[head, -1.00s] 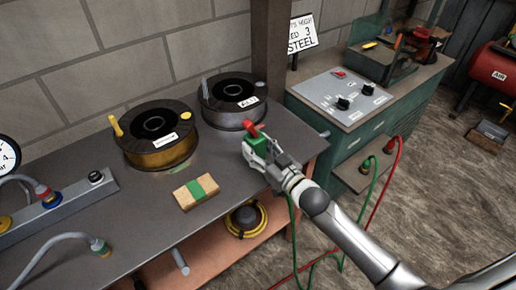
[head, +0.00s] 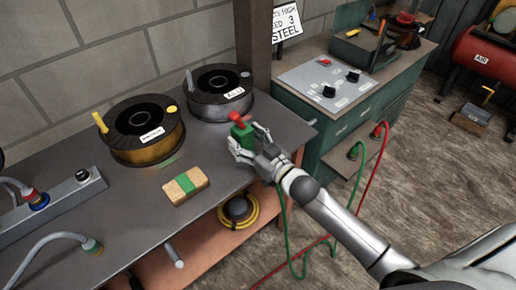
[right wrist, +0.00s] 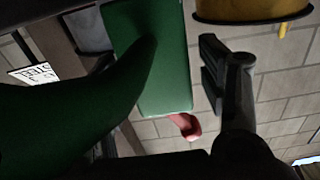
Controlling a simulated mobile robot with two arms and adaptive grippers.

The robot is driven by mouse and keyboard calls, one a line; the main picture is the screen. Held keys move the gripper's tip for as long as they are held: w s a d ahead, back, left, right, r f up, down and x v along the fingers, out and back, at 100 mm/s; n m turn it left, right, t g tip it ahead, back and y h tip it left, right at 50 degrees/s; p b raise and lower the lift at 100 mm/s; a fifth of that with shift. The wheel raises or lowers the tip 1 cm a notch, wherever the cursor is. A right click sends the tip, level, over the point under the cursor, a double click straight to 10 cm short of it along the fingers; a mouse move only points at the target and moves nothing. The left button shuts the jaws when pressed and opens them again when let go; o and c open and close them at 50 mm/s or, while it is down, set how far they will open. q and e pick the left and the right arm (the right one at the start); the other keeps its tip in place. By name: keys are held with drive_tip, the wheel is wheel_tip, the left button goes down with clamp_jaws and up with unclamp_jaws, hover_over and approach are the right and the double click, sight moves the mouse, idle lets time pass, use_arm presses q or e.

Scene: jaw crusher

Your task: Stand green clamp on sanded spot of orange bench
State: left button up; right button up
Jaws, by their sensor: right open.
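The green clamp (head: 241,132), a green block with a red lever on top, stands upright at the right end of the orange bench's dark grey top (head: 120,210). My right gripper (head: 248,140) is open around the clamp's lower part. In the right wrist view the clamp (right wrist: 150,60) fills the middle, and a dark finger (right wrist: 214,72) stands apart from its side. The green cable (right wrist: 70,120) crosses the left of that view. I cannot make out the sanded spot; the clamp and gripper hide the top beneath them. My left gripper is not in view.
A black spool (head: 222,103) stands just behind the clamp, and a gold spool (head: 147,150) stands to its left. A wood block with a green band (head: 186,186) lies in front. A green cabinet (head: 330,125) stands right of the bench.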

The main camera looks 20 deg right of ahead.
drive_tip(key=v, duration=1.1)
drive_tip(key=shift+s, duration=0.4)
drive_tip(key=shift+d, duration=0.1)
drive_tip(key=s+d+f+m+g+h, duration=0.1)
drive_tip(key=s+d+f+g+h, duration=0.15)
drive_tip(key=f, duration=0.95)
drive_tip(key=s+d+f+g+h, duration=0.15)
drive_tip(key=s+f, duration=0.25)
drive_tip(key=f, duration=0.7)
drive_tip(key=s+d+f+m+g+h, duration=0.1)
drive_tip(key=s+d+f+g, duration=0.2)
drive_tip(key=f, duration=0.9)
drive_tip(key=s+a+f+g, duration=0.1)
drive_tip(key=s+f+g, duration=0.2)
drive_tip(key=s+f, duration=0.3)
drive_tip(key=s+a+f+g, duration=0.2)
drive_tip(key=s+f, duration=0.4)
drive_tip(key=s, duration=0.8)
drive_tip(key=s+a+f+g+h, duration=0.1)
drive_tip(key=s+f+g, duration=0.3)
drive_tip(key=s, duration=0.6)
wheel_tip(320, 180, down, 2)
drive_tip(key=shift+a+f, duration=0.15)
drive_tip(key=shift+a, duration=0.1)
